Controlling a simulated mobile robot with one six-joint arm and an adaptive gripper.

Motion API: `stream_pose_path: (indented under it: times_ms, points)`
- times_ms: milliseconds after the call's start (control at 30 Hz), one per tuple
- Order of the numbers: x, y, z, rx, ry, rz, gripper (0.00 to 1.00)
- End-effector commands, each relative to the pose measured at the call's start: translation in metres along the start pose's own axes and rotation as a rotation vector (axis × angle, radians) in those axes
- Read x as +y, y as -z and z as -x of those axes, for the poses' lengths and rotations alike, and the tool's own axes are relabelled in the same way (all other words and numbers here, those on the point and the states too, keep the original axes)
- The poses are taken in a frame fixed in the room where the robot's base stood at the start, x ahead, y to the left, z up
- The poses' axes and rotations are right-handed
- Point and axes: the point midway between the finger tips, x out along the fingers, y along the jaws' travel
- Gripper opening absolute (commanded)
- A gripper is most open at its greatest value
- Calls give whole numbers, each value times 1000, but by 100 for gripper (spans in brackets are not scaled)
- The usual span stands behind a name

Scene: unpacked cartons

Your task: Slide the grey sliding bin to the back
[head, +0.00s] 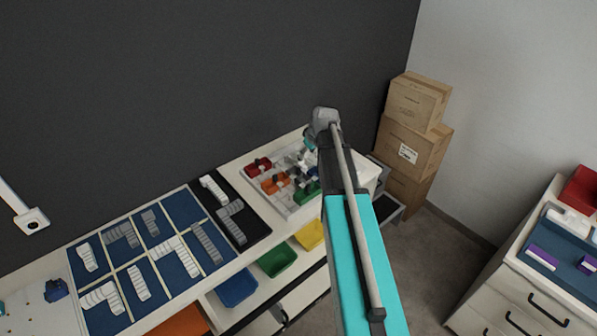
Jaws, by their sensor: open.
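A light grey tray (246,184) on the counter holds small sliding bins with dark knobs: a red bin (257,168), an orange bin (273,184) and a green bin (308,194). I cannot make out the grey sliding bin clearly among the grey and white shapes at the tray's right, where my arm crowds the view. My gripper (302,160) is small and partly hidden beside my arm, over the right part of the tray. It is open. I cannot tell whether it touches a bin.
A blue grid board (131,267) with pale stepped blocks and a black board (237,219) lie left of the tray. Blue (237,288), green (277,260) and yellow (310,235) bins sit below the counter's front. Stacked cartons (410,147) stand at right; a dark wall is behind.

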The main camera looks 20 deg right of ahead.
Motion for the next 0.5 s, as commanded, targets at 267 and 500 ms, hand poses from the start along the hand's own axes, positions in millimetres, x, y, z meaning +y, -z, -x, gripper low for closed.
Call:
stream_pose_path:
  times_ms: [267,500]
  points:
    - [0,-1,-24,0,0,0,57]
    - [1,-1,-44,0,0,0,57]
